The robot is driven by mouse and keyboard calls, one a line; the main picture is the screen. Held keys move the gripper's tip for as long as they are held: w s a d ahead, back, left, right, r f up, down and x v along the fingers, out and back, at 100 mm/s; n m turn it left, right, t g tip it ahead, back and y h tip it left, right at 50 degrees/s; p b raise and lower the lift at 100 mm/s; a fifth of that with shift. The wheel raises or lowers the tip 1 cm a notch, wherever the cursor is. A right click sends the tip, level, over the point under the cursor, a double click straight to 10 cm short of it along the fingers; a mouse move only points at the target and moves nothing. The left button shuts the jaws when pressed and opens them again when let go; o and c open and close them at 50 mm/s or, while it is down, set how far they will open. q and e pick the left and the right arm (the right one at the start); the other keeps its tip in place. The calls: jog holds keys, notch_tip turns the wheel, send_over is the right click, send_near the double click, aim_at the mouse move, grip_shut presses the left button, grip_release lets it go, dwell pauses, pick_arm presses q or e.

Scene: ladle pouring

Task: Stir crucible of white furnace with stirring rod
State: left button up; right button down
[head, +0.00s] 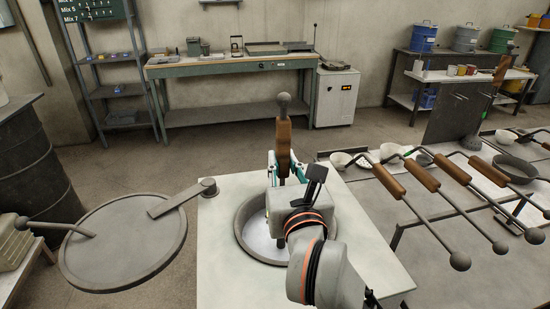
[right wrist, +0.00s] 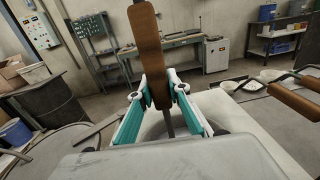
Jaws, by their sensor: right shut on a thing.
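The white furnace (head: 222,262) stands in front of me with its round lid (head: 120,250) swung out to the left. Its crucible (head: 243,217) is open, with a bright pale surface inside. My right gripper (head: 283,168) is above the crucible, shut on the brown wooden handle of the stirring rod (head: 284,135). The rod stands upright, its grey knob on top. In the right wrist view the handle (right wrist: 146,50) is between the teal fingers (right wrist: 160,92), and the grey shaft runs down toward the crucible. The rod's lower end is hidden by my arm. My left gripper is not in view.
A rack (head: 400,232) on the right holds several brown-handled tools (head: 421,175). A dark barrel (head: 32,165) stands at the left. A green workbench (head: 235,65) is at the back wall, with open floor before it.

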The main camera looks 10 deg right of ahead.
jog(key=shift+w+d, duration=1.9)
jog(key=shift+d, duration=1.3)
jog(key=w+a, duration=0.3)
jog(key=a, duration=0.5)
jog(key=shift+r, duration=0.15)
